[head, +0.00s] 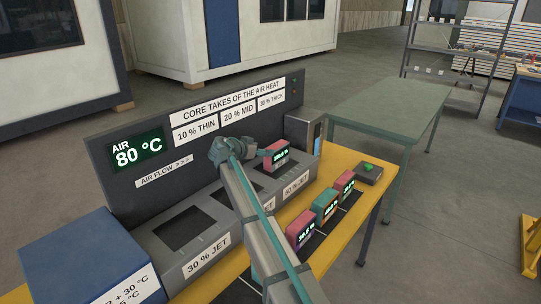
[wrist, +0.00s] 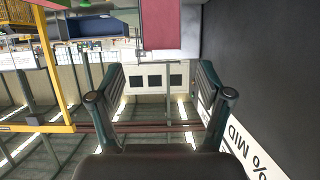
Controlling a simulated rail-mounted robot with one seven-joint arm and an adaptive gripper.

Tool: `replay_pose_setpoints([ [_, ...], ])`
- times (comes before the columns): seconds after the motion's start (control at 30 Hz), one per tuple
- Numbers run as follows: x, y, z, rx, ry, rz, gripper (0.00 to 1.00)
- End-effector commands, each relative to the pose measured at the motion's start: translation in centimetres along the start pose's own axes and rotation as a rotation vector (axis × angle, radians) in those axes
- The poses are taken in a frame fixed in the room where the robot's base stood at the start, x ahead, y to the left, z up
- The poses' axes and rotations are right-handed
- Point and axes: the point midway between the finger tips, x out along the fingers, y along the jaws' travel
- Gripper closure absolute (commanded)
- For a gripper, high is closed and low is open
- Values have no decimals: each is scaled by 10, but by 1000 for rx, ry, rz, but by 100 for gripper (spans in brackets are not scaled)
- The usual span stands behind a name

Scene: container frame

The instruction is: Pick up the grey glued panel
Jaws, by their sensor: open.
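I cannot make out a grey glued panel in either view. My gripper (head: 262,153) is open over the grey jet box (head: 205,250), in front of the sign board. In the wrist view my gripper (wrist: 160,84) shows its two dark fingers spread apart, with nothing between them. A red block with a lit display (head: 277,155) is just right of the gripper in the head view, over the far end of the jet box. A red block (wrist: 160,24) also shows at the top of the wrist view, beyond the fingers and apart from them.
Red (head: 301,230), teal (head: 325,205) and red (head: 344,184) blocks stand on the yellow bench (head: 366,206). A grey box with a green button (head: 369,173) is behind them. A dark sign board (head: 120,180) rises behind the jet box. A green table (head: 390,110) looks empty.

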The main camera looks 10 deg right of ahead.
Motion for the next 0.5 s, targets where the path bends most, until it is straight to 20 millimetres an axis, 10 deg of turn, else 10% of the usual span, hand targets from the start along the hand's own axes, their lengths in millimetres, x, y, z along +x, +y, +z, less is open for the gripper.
replay_pose_setpoints([
  [0.5,55,0,-1,0,0,1,22],
])
